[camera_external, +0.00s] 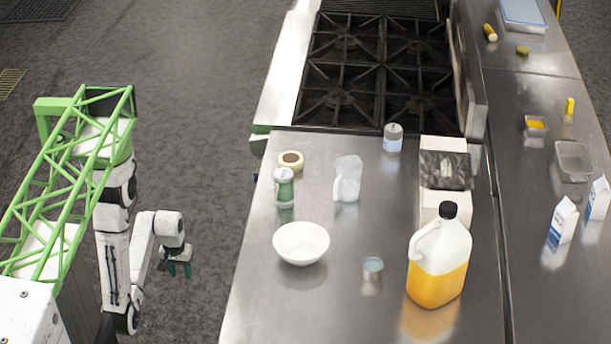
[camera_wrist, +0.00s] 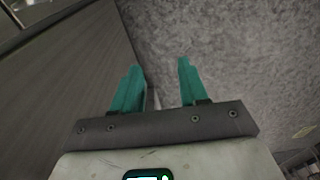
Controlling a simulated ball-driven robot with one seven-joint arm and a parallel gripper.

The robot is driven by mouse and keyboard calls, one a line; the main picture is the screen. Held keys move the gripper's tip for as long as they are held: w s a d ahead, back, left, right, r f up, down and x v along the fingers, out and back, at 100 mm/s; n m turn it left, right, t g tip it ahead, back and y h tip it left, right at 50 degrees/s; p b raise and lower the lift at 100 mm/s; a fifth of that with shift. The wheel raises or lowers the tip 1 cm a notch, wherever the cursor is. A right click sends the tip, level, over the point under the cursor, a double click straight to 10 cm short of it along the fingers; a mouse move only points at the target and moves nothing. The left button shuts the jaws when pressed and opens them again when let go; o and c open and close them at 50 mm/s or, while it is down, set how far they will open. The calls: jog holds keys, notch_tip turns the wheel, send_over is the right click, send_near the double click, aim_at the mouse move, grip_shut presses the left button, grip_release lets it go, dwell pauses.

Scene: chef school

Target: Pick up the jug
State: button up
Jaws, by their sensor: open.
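Two jug-like things stand on the steel counter (camera_external: 330,318) in the external view. A small clear jug (camera_external: 347,180) with a handle on its left stands near the middle of the counter. A large plastic jug (camera_external: 440,262) with a black cap, a handle and orange liquid stands upright near the front right. My gripper (camera_external: 180,270) hangs over the floor to the left of the counter, well apart from both. Its two teal fingers are open and empty in the wrist view (camera_wrist: 159,66). Neither jug shows in the wrist view.
A white bowl (camera_external: 301,243), a green-labelled jar (camera_external: 284,188), a tape-like roll (camera_external: 291,161) and small cans surround the clear jug. A black stove (camera_external: 375,70) lies behind. Cartons (camera_external: 563,220) stand on the right counter. The floor around my arm is clear.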

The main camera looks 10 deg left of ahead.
jog(key=w+d+r+t+h+p, duration=0.35)
jog(key=w+d+r, duration=0.65)
jog(key=w+r, duration=0.35)
notch_tip(320, 180, up, 17)
jog(key=m+g+b, duration=0.3)
jog(key=m+g, duration=0.1)
jog(key=m, duration=1.2)
send_over(345, 184)
jog(key=s+a, duration=0.4)
jog(key=a, duration=0.3)
jog(key=shift+h, duration=0.45)
jog(key=x, duration=1)
jog(key=shift+w+p, duration=0.15)
jog(key=shift+p, duration=0.25)
grip_shut()
